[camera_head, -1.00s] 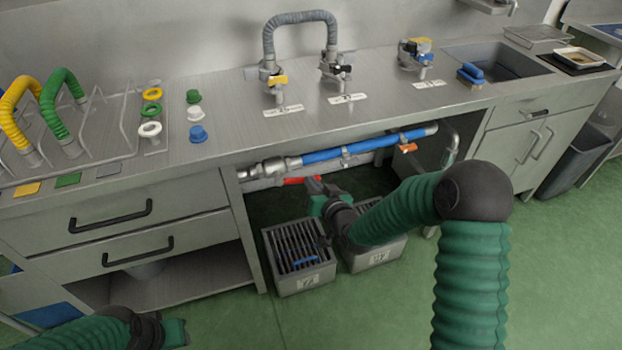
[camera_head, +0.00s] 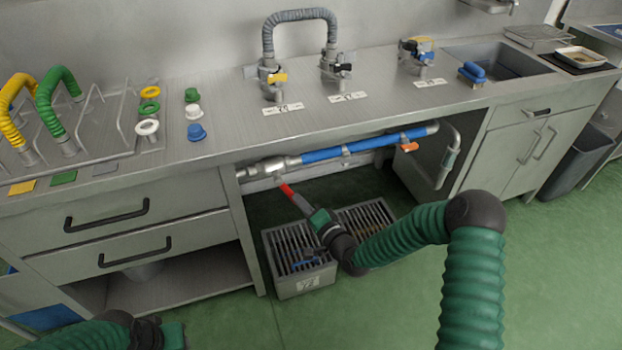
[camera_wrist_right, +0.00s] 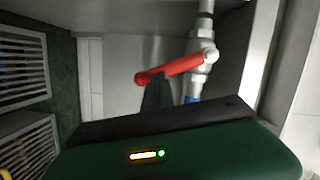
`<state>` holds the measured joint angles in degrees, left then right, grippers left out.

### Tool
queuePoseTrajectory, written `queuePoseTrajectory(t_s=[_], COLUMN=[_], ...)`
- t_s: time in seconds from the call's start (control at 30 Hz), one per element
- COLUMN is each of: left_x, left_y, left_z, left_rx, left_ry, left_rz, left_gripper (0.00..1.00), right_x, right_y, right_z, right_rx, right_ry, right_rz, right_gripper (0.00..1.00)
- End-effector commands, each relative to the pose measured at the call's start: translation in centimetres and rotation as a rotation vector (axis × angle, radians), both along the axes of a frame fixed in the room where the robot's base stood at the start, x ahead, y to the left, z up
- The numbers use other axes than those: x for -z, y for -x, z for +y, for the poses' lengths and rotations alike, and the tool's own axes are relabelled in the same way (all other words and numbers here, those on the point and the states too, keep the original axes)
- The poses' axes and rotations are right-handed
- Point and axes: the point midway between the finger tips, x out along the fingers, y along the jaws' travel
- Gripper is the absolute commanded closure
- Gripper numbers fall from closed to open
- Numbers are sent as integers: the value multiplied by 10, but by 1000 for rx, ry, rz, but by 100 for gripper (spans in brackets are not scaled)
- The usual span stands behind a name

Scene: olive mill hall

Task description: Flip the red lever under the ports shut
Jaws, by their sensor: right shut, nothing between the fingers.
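The red lever (camera_head: 286,190) sits on the pipe valve under the counter and slants down and toward the front. In the right wrist view the red lever (camera_wrist_right: 172,69) points left from its valve, across the line of the pipe. My right gripper (camera_head: 299,204) is shut and empty, its tip close by the lever's free end. In the wrist view its dark fingers (camera_wrist_right: 165,98) lie just below the lever; I cannot tell whether they touch. The ports (camera_head: 272,92) stand on the counter above. My left gripper (camera_head: 174,335) is at the bottom left, its fingers not clear.
A blue pipe (camera_head: 365,144) with an orange lever (camera_head: 409,147) runs under the counter edge. Two slatted grey crates (camera_head: 300,286) stand on the floor below my right gripper. A drawer cabinet (camera_head: 110,228) bounds the opening on the left. Green floor in front is free.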

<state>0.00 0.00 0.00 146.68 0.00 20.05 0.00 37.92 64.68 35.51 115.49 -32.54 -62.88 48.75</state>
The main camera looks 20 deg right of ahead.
Motion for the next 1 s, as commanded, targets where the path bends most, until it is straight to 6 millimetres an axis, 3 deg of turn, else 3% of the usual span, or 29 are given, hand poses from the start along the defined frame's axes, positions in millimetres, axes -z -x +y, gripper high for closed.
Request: queuePoseTrajectory(t_s=[0.5,1.0], left_x=[12,13], left_y=[0,0], left_z=[0,0], left_rx=[0,0], left_ry=[0,0], left_rz=[0,0], left_gripper=[64,64], right_x=[13,12], right_y=[1,1], right_z=[24,27], right_rx=[0,0], right_ry=[-318,-363], right_rz=[12,12], right_gripper=[100,100])
